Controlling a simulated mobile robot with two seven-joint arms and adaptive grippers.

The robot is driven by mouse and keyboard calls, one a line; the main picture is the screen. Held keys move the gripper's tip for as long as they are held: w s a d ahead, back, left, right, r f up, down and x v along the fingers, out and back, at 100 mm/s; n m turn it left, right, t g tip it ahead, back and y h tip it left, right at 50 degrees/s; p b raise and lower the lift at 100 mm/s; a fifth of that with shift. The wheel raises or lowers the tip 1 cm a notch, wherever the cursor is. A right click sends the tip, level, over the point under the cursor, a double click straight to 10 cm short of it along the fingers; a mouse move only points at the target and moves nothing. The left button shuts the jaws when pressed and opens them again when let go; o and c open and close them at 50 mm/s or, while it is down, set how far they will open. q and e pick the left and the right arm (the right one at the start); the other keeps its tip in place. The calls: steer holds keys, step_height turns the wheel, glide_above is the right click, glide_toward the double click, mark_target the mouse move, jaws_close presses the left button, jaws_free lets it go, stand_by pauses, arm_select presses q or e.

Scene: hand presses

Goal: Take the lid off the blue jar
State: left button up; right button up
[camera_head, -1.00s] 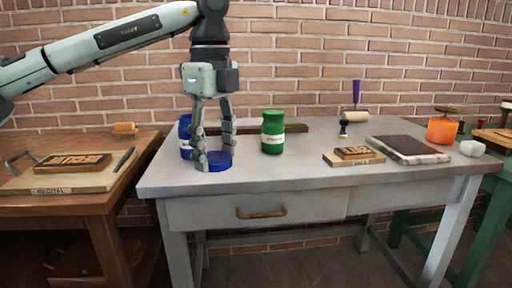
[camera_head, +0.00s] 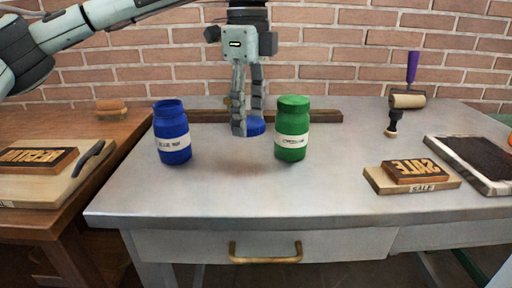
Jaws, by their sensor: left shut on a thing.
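The blue jar (camera_head: 172,138) with a white label stands upright on the grey table at left. Its top shows an open mouth with no lid on it. My left gripper (camera_head: 252,126) points down to the right of the jar, shut on the blue lid (camera_head: 256,126). The lid is partly hidden behind a finger and is apart from the jar; I cannot tell whether it touches the tabletop. My right gripper is not in view.
A green jar (camera_head: 292,136) with its lid on stands just right of the lid. A wooden strip (camera_head: 325,116) lies behind. Printing blocks (camera_head: 415,172), a dark slab (camera_head: 475,160) and a roller (camera_head: 407,100) are at right. The table front (camera_head: 250,195) is clear.

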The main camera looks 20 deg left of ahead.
mark_target(249, 164)
arm_select(q)
step_height(249, 164, down, 7)
steer(key=shift+f, duration=0.2)
steer(key=shift+f, duration=0.15)
